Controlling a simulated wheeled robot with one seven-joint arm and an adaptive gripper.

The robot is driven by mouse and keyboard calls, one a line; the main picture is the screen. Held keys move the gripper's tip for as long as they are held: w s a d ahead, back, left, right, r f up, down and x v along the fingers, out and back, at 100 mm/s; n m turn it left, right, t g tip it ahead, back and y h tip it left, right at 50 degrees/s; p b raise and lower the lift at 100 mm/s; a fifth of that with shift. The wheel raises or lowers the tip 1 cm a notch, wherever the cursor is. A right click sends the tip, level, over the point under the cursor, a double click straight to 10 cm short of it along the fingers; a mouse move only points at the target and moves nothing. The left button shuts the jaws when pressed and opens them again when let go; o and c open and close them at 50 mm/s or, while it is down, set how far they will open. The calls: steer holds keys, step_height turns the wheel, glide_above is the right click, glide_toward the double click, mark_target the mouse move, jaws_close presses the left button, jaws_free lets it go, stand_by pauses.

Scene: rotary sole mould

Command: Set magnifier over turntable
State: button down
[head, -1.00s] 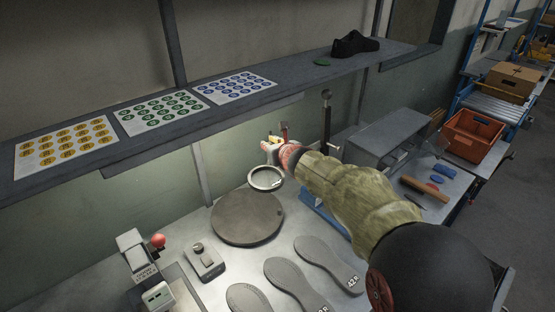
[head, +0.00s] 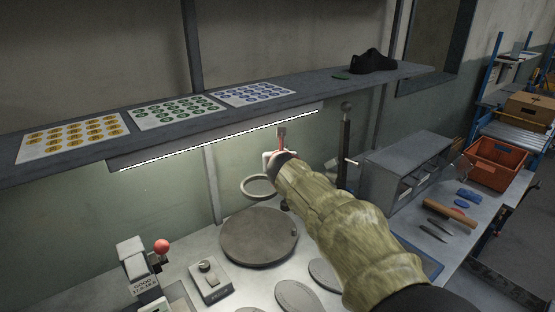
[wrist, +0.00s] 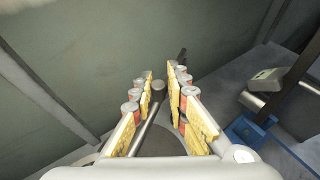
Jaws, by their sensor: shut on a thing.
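The magnifier (head: 257,187) shows in the head view as a pale ring, seen at a slant, above the far edge of the turntable. The turntable (head: 250,245) is a flat dark-grey disc on the bench; part of it shows low in the wrist view (wrist: 165,144). My gripper (head: 279,155) is beside the ring, above and behind the disc, with my sleeved arm in front. In the wrist view my yellow-padded fingers (wrist: 163,95) stand either side of a grey rod (wrist: 152,112) with a round end. The exact grip contact is partly hidden.
A dark upright post (head: 345,150) stands right of my gripper, before a grey cabinet (head: 395,165). A shelf with a light strip (head: 220,138) overhangs the bench. A control box (head: 209,279), a red-knobbed device (head: 140,265) and grey soles (head: 295,295) lie around the turntable.

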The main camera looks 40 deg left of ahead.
steer(key=shift+a, duration=0.1)
steer(key=c, duration=1.8)
jaws_free()
steer(key=v, duration=1.2)
